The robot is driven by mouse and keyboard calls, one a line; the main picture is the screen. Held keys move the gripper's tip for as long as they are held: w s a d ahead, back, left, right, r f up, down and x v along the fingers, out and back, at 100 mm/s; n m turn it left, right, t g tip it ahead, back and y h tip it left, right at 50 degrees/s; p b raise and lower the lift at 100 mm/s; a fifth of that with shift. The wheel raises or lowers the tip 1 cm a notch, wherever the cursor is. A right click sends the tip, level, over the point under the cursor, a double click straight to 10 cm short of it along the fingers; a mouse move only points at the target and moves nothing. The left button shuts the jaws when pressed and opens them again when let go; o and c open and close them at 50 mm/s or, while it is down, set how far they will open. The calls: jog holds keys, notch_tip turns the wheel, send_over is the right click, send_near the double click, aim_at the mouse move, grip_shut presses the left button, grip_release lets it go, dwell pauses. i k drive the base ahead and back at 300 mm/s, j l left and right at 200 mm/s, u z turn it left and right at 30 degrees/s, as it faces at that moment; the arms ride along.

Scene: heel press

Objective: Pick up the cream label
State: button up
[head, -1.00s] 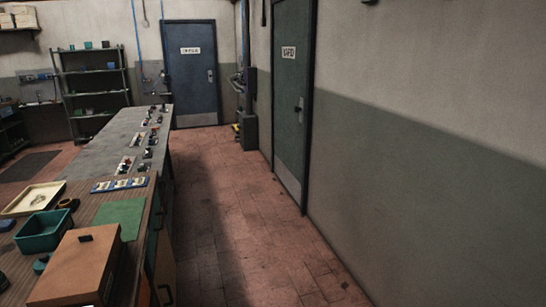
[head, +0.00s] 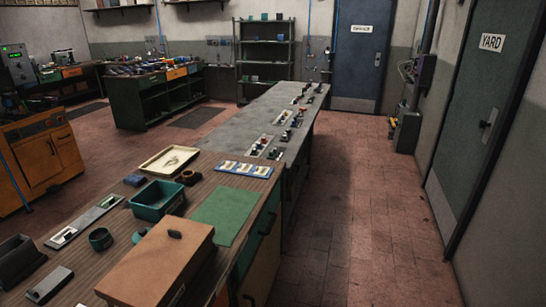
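A blue strip (head: 233,164) lies across the far end of the brown wooden bench top, with several small pale cards (head: 245,169) on it. They may be labels, but they are too small to tell which one is cream. A shallow cream tray (head: 153,166) sits to the left of the strip with a small pale item in it that I cannot make out. No single cream label can be picked out with certainty. My gripper is not in view.
A brown lidded box (head: 158,262), a teal bin (head: 146,207), a green mat (head: 225,214) and a dark round ring (head: 187,178) stand on the bench. A long grey bench (head: 262,112) with small fittings continues behind. Open red tiled floor (head: 345,230) lies to the right.

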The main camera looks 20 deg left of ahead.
aim_at(259, 171)
jog(key=i+u, duration=0.1)
jog(key=i, duration=0.8)
jog(key=i+l+u, duration=0.15)
jog(key=i, duration=0.75)
jog(key=i+u, duration=0.4)
jog(key=i+l+u, duration=0.15)
jog(key=i+u, duration=0.25)
jog(key=i+l+u, duration=0.35)
jog(key=i+u, duration=0.1)
jog(key=u, duration=0.35)
jog(key=i+u, duration=0.15)
jog(key=u, duration=0.25)
jog(key=l+u, duration=0.15)
jog(key=u, duration=0.3)
jog(key=i+l+u, duration=0.15)
jog(key=u, duration=0.25)
jog(key=l+u, duration=0.1)
jog(key=u, duration=0.35)
jog(key=i+l+u, duration=0.1)
jog(key=u, duration=0.3)
jog(key=i+l+u, duration=0.1)
jog(key=l+u, duration=0.25)
